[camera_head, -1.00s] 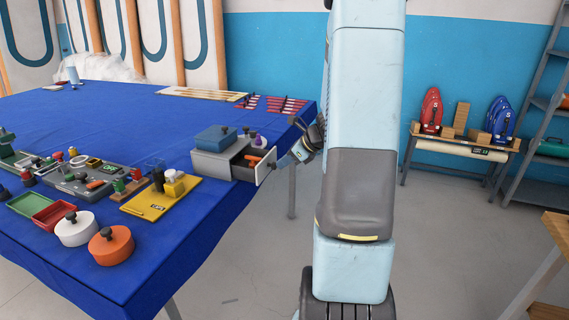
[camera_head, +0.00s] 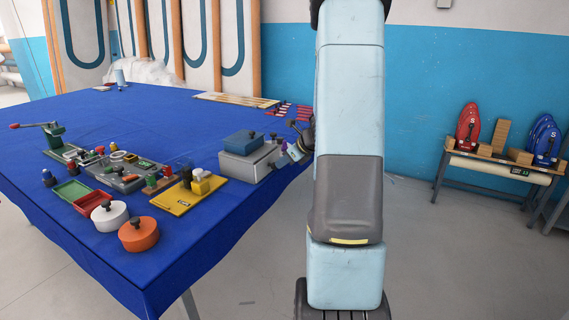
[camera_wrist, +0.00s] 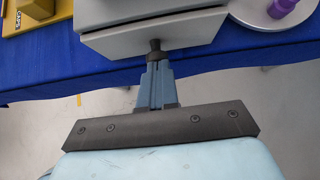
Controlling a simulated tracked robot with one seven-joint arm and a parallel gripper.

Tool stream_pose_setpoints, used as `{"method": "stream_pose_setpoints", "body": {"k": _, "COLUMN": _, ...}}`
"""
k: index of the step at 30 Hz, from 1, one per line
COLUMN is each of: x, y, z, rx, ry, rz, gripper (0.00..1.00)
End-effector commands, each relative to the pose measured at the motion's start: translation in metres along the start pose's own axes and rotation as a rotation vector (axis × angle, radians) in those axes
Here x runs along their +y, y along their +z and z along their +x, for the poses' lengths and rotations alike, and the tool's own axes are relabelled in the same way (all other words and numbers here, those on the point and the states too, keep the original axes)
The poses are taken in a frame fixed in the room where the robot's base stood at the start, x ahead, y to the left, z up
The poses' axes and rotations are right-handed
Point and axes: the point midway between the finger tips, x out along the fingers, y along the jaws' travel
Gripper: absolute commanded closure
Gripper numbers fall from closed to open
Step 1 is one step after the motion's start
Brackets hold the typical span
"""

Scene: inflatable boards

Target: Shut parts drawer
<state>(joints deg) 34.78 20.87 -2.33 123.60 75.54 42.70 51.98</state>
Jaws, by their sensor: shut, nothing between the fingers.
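The parts drawer unit (camera_head: 250,165) is a grey box near the table's right edge, with a blue lidded box (camera_head: 243,141) on top. In the wrist view, its pale drawer front (camera_wrist: 185,38) sits close against the body, and no drawer inside shows. I cannot tell whether a thin gap is left. A dark knob (camera_wrist: 155,46) sticks out from the front. My gripper (camera_wrist: 156,66) is shut and empty, its fingertips at the knob, touching or very near it. In the head view my gripper (camera_head: 283,160) is small and partly hidden by my arm.
The blue-covered table (camera_head: 150,110) holds a yellow board (camera_head: 180,200), a white pot (camera_head: 109,217), an orange pot (camera_head: 138,235) and trays to the left. A purple-knobbed piece (camera_wrist: 284,8) stands beside the unit. Open floor lies off the table's right edge.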

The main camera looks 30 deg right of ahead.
Motion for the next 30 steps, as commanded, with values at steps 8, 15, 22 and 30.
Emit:
{"method": "stream_pose_setpoints", "body": {"k": 8, "x": 0.005, "y": 0.004, "z": 0.003, "rx": -0.007, "ry": 0.014, "rz": -0.008, "gripper": 1.0}}
{"method": "stream_pose_setpoints", "body": {"k": 15, "x": -0.001, "y": -0.014, "z": -0.018, "rx": -0.005, "ry": 0.007, "rz": -0.005, "gripper": 1.0}}
{"method": "stream_pose_setpoints", "body": {"k": 22, "x": -0.003, "y": -0.017, "z": -0.063, "rx": -0.004, "ry": 0.003, "rz": -0.009, "gripper": 1.0}}
{"method": "stream_pose_setpoints", "body": {"k": 30, "x": -0.004, "y": -0.018, "z": -0.107, "rx": -0.003, "ry": 0.003, "rz": -0.007, "gripper": 1.0}}
